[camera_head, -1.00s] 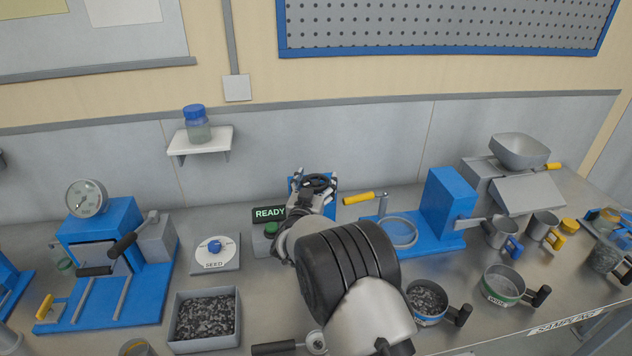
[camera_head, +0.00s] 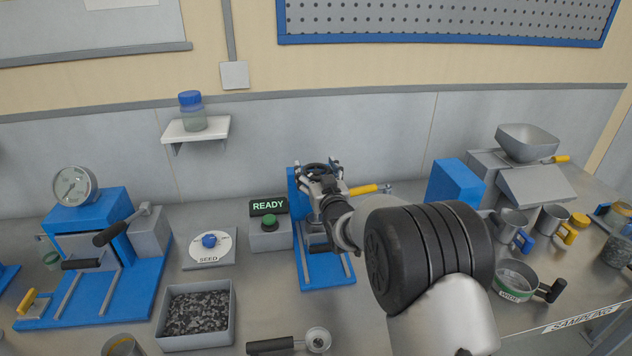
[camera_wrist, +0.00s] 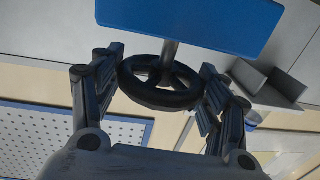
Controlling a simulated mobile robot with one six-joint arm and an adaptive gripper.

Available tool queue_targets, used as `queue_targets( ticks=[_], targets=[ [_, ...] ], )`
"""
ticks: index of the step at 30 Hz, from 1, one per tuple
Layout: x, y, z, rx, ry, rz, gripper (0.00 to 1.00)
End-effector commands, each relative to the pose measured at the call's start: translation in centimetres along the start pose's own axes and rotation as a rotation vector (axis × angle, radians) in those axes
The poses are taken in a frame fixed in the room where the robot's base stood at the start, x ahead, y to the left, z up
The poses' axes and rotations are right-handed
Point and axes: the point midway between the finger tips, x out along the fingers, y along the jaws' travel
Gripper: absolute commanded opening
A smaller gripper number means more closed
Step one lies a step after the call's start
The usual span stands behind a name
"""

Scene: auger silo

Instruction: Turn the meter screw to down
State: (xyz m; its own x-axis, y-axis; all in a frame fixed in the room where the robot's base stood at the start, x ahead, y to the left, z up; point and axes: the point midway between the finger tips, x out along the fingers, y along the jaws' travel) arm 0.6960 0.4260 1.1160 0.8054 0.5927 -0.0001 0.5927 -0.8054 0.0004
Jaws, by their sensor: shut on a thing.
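The meter screw's black handwheel (camera_head: 322,168) sits at the top of a blue stand (camera_head: 325,275) in the middle of the bench. In the wrist view the spoked handwheel (camera_wrist: 160,82) lies between both fingers, with its shaft running to a blue plate (camera_wrist: 195,20). My gripper (camera_head: 320,178) is at the wheel, its fingers on opposite sides of the rim. It also shows in the wrist view (camera_wrist: 162,90), shut on the wheel. My gripper and wrist hide part of the stand. I see no mark showing how far the screw is turned.
Left of the stand are a green-button box (camera_head: 269,235) with a READY display (camera_head: 268,207), a SEED dial (camera_head: 208,252) and a grey bin of dark granules (camera_head: 232,315). A yellow handle (camera_head: 364,189) is close on the right.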

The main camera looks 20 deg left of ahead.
Motion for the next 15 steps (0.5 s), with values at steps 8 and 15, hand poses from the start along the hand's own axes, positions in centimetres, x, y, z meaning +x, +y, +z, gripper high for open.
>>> queue_targets(
  ticks=[8, 15],
  targets=[
    [0.06, 0.46, -0.16, 0.000, -0.002, -0.250, 0.44],
    [0.08, 0.32, -0.29, 0.000, -0.001, -0.435, 0.44]
  ],
)
